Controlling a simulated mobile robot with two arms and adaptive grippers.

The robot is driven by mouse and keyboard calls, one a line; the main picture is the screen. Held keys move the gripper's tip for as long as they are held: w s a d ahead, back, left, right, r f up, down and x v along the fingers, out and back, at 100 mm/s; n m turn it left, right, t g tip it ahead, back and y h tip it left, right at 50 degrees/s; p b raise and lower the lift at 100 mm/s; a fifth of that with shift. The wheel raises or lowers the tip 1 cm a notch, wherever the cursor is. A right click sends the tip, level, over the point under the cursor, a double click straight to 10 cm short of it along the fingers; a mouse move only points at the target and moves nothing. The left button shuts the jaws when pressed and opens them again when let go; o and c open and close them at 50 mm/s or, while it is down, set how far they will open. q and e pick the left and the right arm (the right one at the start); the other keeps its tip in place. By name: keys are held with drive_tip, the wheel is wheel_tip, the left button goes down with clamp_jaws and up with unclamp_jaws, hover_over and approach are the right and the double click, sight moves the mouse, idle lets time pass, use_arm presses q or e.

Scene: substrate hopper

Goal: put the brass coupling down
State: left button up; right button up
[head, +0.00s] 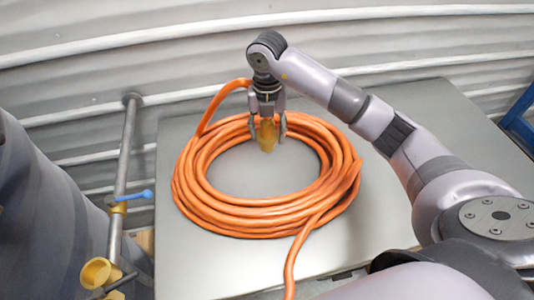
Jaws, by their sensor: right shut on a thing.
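The brass coupling (267,137) is held in my right gripper (267,127), near the far inner side of a coiled orange hose. My right gripper points down and is shut on the coupling. The coupling hangs over the open centre of the coil; I cannot tell whether it touches the surface below. The orange hose (195,185) lies in several loops on a grey table (185,270). One hose length rises at the back toward the gripper, and another runs off the front edge. My left gripper is not in view.
A metal pipe (122,165) with a blue-handled valve (134,196) and yellow fittings (97,272) stands left of the table. A corrugated wall (60,80) runs behind. A blue frame (520,120) is at the far right. The coil's centre is bare table.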

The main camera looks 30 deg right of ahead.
sight(267, 146)
wheel_tip(267, 146, down, 6)
drive_tip(key=shift+r+p, duration=0.2)
drive_tip(key=shift+p, duration=0.4)
wheel_tip(267, 146, down, 4)
drive_tip(key=shift+f+p, duration=0.1)
drive_tip(key=shift+p, duration=0.5)
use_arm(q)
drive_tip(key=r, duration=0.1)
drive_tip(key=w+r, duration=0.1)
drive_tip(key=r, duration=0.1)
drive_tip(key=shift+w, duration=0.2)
use_arm(e)
drive_tip(key=shift+f, duration=0.1)
drive_tip(key=shift+f, duration=0.1)
drive_tip(key=shift+f, duration=0.15)
drive_tip(key=o, duration=1.3)
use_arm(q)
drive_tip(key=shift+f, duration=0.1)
